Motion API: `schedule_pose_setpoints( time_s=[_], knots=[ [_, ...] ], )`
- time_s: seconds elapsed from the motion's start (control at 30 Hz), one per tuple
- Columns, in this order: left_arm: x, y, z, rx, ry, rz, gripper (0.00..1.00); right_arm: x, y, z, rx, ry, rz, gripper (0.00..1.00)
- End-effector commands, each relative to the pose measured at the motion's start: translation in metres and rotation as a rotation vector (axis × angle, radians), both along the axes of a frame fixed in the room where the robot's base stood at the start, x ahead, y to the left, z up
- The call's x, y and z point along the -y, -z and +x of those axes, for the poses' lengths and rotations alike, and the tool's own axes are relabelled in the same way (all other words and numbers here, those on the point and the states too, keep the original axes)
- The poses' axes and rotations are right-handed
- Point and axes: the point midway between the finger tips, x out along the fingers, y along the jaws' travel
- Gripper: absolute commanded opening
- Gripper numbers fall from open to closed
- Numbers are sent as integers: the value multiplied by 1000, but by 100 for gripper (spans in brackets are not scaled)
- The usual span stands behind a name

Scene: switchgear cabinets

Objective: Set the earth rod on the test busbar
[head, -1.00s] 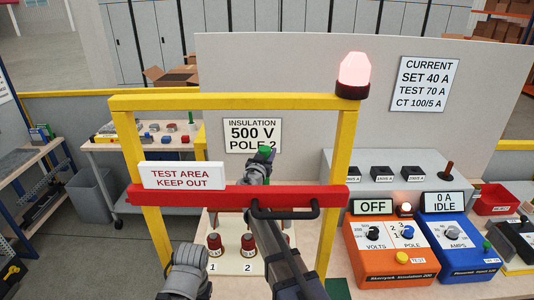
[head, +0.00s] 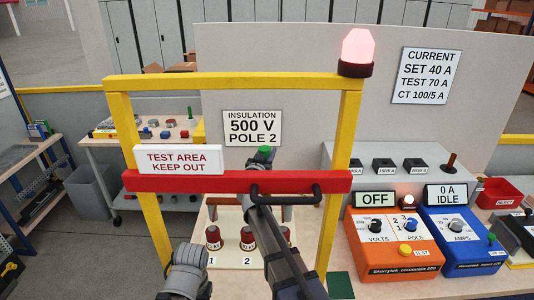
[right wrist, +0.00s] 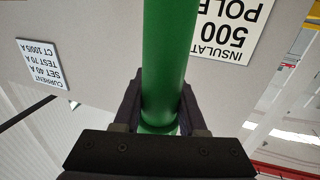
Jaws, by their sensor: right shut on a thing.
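The green earth rod (right wrist: 168,60) is in the jaws of my right gripper (right wrist: 160,120) in the right wrist view, which are closed around it. In the head view only its green top (head: 265,152) shows above the red bar, with my right gripper (head: 262,164) just under it. The rod's lower part is hidden. A copper-coloured bar (head: 287,203), perhaps the test busbar, shows partly behind the red bar and my right arm. I cannot tell whether the rod touches it. My left gripper is not seen; only part of that arm shows.
A yellow frame (head: 345,130) with a red bar (head: 225,182) and a keep-out sign (head: 178,160) stands before the panel. Red numbered terminals (head: 213,237) stand on the board below. An orange tester (head: 392,250) and a blue tester (head: 465,240) stand right. A red beacon (head: 357,52) is lit.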

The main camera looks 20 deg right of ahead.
Motion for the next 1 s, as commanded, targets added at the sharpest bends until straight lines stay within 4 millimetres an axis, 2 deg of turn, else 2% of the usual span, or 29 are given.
schedule_pose_setpoints(
  time_s=[1.0],
  knots=[
    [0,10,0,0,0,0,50,0,9,0,0,0,-1,0]
  ],
)
